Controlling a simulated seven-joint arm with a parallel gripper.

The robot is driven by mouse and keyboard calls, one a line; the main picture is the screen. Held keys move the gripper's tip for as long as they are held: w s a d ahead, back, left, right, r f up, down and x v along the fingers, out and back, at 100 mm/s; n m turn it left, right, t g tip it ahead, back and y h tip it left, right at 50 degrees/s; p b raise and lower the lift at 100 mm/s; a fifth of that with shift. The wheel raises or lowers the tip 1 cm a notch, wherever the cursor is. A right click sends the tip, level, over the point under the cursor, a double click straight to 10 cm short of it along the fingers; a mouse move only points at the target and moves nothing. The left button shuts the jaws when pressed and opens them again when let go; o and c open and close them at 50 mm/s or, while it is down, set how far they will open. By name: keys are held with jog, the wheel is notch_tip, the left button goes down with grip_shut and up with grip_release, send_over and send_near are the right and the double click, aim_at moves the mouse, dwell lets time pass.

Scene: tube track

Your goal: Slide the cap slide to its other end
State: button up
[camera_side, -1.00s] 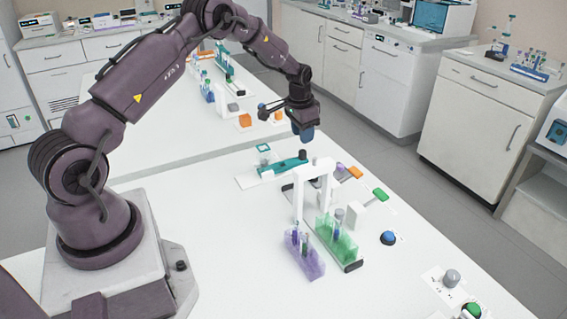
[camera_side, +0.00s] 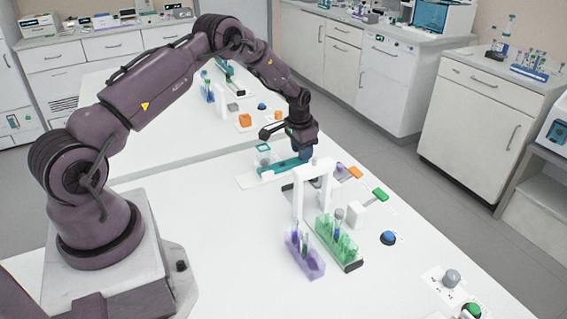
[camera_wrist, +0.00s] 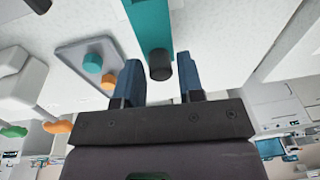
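A teal slide bar, which appears to be the cap slide (camera_side: 285,165), lies on a white plate (camera_side: 249,182) in the side view. In the wrist view the teal bar (camera_wrist: 150,22) runs down to a dark upright knob (camera_wrist: 160,66) at its near end. My gripper (camera_wrist: 160,62) is open, with one blue finger on each side of the knob and visible gaps to it. In the side view my gripper (camera_side: 306,154) is low over the bar's right end, hiding the knob. Whether the fingers touch anything below is unclear.
A white arch (camera_side: 298,190) stands just in front of the bar. Green (camera_side: 343,240) and purple (camera_side: 303,255) tube racks stand nearer. Orange (camera_side: 356,173) and green (camera_side: 380,194) handles and a blue button (camera_side: 388,238) lie to the right. The table's left middle is clear.

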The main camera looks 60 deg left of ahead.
aim_at(286, 163)
jog(key=c, duration=0.5)
jog(key=shift+s, duration=2.75)
jog(key=o, duration=0.5)
jog(key=shift+r, duration=2.55)
